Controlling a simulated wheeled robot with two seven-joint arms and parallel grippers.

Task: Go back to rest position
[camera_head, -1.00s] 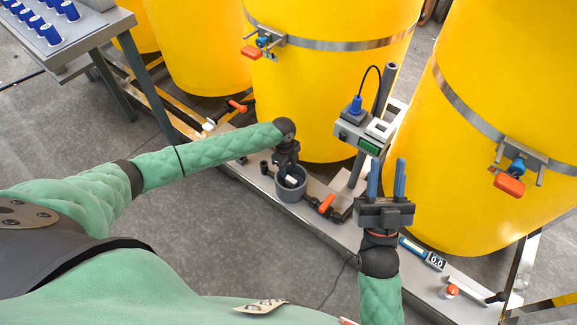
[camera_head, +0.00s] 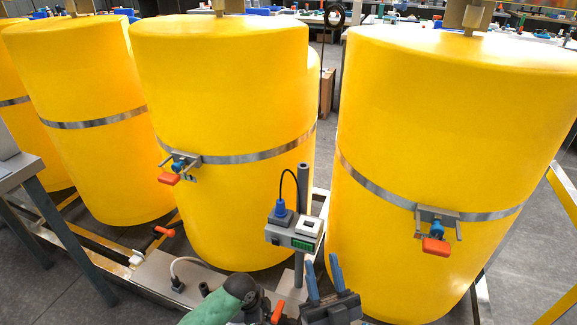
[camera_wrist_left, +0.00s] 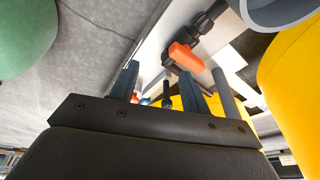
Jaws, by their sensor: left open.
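An orange valve handle (camera_wrist_left: 184,56) on a dark fitting lies beyond these fingers. A grey round cup (camera_wrist_left: 285,12) shows partly at the top right there.
Large yellow tanks (camera_head: 225,100) with steel bands and orange-handled valves (camera_head: 435,246) stand close ahead. A grey table (camera_head: 18,170) is at the left edge. Bare floor shows at lower left.

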